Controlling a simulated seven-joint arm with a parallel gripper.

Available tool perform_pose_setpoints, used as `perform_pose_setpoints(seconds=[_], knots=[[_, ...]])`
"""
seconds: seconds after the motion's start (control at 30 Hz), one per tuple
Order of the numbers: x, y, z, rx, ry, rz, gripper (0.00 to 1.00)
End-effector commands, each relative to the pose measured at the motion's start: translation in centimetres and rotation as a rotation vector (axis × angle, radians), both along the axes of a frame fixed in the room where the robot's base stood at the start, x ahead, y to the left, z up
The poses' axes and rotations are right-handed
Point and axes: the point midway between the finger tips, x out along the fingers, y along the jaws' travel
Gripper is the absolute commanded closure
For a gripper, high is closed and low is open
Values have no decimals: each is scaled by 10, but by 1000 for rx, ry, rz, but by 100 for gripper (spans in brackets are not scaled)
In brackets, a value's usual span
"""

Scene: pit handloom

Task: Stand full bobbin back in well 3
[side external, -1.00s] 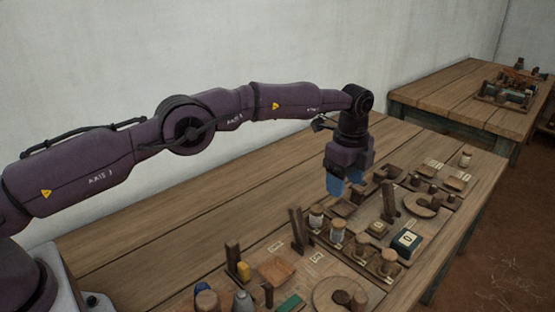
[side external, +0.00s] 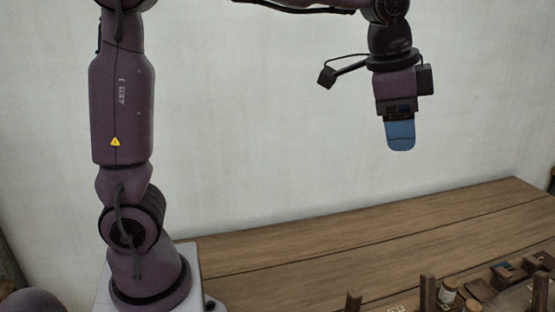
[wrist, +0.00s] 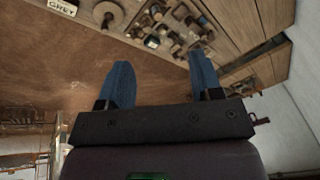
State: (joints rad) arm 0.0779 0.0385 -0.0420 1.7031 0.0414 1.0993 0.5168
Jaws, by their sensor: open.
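My gripper (side external: 400,148) is high above the wooden table in the side external view, pointing down, with nothing seen in it. In the wrist view its two blue fingers stand apart with an empty gap between them (wrist: 160,60). A white-wound bobbin (side external: 447,291) stands near a wooden post at the lower right of the side external view, far below my gripper. In the wrist view a cluster of small bobbins and holders (wrist: 168,27) is distant and small. I cannot tell which is the full bobbin or which well is number 3; the side external view cuts off much of the work area.
Wooden posts (side external: 427,292) rise from the work area at the lower right. The table's left and back part (side external: 300,262) is bare. In the wrist view a label reading GREY (wrist: 62,6) and a round wooden disc (wrist: 108,14) are near the top edge.

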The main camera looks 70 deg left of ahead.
Motion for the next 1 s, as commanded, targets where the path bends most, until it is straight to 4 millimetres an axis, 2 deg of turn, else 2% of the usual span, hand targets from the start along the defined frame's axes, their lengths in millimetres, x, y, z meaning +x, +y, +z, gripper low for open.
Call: perform_pose_setpoints(seconds=[0.03, 0.2, 0.3, 0.4, 0.5, 0.6, 1.0], knots=[[-26, 8, 5, -22, -27, 68, 41], [-102, 26, -2, -106, -98, 296, 41], [-139, 33, -16, -159, -133, 416, 41], [-166, 37, -31, -204, -160, 507, 41], [-183, 39, -43, -235, -175, 567, 41], [-190, 40, -49, -250, -183, 596, 41], [-192, 40, -51, -253, -182, 602, 41]])
